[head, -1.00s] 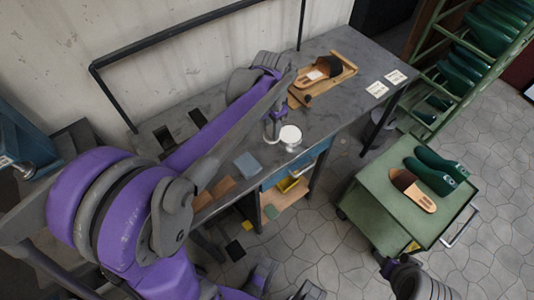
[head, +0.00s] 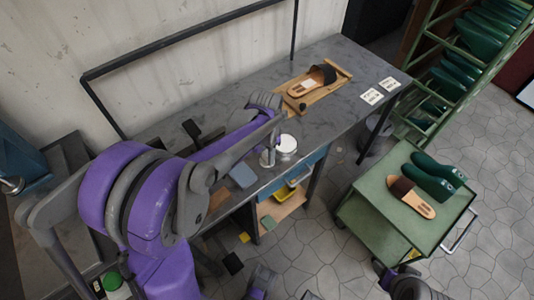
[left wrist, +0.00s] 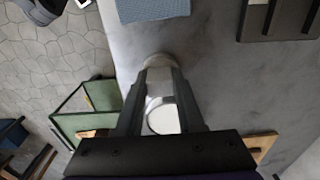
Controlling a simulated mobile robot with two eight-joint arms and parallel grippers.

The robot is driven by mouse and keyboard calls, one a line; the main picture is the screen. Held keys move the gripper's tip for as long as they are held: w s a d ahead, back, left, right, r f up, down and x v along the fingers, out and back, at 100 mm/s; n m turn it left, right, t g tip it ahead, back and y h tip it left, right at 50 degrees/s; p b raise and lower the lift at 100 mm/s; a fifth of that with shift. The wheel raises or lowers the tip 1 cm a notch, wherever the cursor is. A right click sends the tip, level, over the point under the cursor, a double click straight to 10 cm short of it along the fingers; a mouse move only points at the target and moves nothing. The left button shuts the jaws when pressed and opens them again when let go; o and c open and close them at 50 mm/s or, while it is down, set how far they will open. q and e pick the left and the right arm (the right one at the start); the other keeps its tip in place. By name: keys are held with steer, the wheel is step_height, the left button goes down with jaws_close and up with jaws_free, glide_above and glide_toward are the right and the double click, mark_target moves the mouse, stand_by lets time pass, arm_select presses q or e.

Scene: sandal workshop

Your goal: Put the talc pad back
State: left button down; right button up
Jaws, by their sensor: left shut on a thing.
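My left gripper (head: 269,155) is over the workbench, beside the round white-topped tin (head: 286,145). It is shut on a small light-grey cylindrical thing, which I take to be the talc pad (left wrist: 158,64). In the left wrist view the pad sits between the fingertips, and the white top of the tin (left wrist: 162,118) shows between the fingers. I cannot tell whether the pad touches the bench. Part of my right arm (head: 408,284) shows at the bottom edge, and its jaws are not clear.
A blue-grey cloth or block (head: 243,176) lies near the bench front. A sandal (head: 306,85) rests on a wooden board, with white cards (head: 372,96) to its right. A green cart (head: 385,214) holds another sandal and green lasts. An open drawer (head: 290,186) is below the bench.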

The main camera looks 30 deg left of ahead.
arm_select(q)
steer(key=c, duration=0.5)
jaws_free()
steer(key=shift+r, duration=0.2)
step_height(320, 180, up, 11)
steer(key=p, duration=0.2)
steer(key=s+d+f+n+t, duration=0.1)
steer(key=s+d, duration=0.1)
steer(key=s, duration=0.3)
steer(key=s+d+f+n+t, duration=0.2)
steer(key=s, duration=0.4)
steer(key=s+d+f+n+t, duration=0.1)
steer(key=s+d, duration=0.2)
steer(key=s, duration=0.3)
steer(key=shift+f+n+t, duration=0.3)
steer(key=shift+f+t, duration=0.05)
steer(key=shift+t, duration=0.05)
